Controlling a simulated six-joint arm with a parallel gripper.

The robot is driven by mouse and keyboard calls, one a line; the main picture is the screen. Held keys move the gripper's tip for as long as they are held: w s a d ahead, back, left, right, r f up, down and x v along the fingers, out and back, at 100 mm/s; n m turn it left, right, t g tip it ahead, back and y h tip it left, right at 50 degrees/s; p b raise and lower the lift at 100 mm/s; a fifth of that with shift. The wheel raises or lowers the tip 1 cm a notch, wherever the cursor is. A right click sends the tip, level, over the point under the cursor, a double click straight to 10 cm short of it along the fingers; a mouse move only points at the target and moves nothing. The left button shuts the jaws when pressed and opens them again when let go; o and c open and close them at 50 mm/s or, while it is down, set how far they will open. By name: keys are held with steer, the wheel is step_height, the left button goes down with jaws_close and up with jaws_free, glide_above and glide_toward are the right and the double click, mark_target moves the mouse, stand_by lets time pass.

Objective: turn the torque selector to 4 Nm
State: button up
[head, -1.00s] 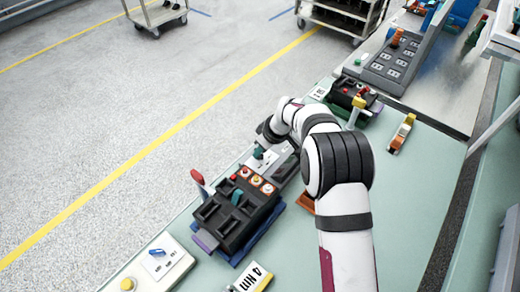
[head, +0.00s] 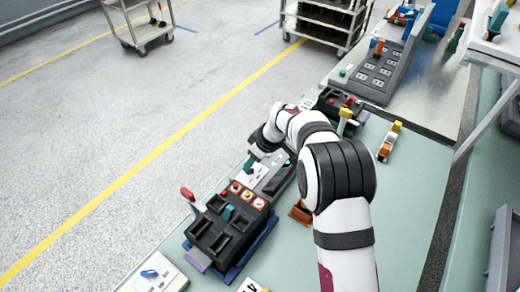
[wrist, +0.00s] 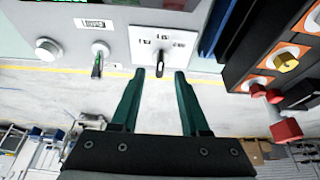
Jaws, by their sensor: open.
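In the wrist view a white plate (wrist: 176,36) with small printed marks carries a dark knob with a pale tip (wrist: 161,63), apparently the torque selector; the marks are too small to read. My gripper (wrist: 160,76) is open and empty, its two green fingers on either side of the knob's lower end, with gaps on both sides. I cannot tell how far the fingertips are from it in depth. In the head view my gripper (head: 250,163) is over the bench's left edge, by a pale panel (head: 262,174); the knob cannot be made out there. A white card (head: 252,286) is cut off by the bottom edge.
A black breaker block (head: 222,232) with a red lever (head: 188,194) stands close by. A blue-knobbed box (head: 152,274) is at lower left.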

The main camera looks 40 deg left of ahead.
steer(key=v, duration=1.3)
steer(key=s+d+r+m, duration=0.2)
steer(key=d+m, duration=0.1)
steer(key=d, duration=0.3)
steer(key=s+d+r+m+h, duration=0.1)
steer(key=d+r+m, duration=0.15)
steer(key=d, duration=0.35)
steer(key=s+d+r+m, duration=0.1)
steer(key=s+d+m, duration=0.1)
steer(key=d+m, duration=0.3)
steer(key=s+d+f+m+h, duration=0.1)
steer(key=s+d+f+m, duration=0.2)
steer(key=s+d+m, duration=1)
steer(key=s+d, duration=0.3)
steer(key=s, duration=0.3)
steer(key=shift+d+h, duration=0.3)
steer(key=shift+d, duration=0.1)
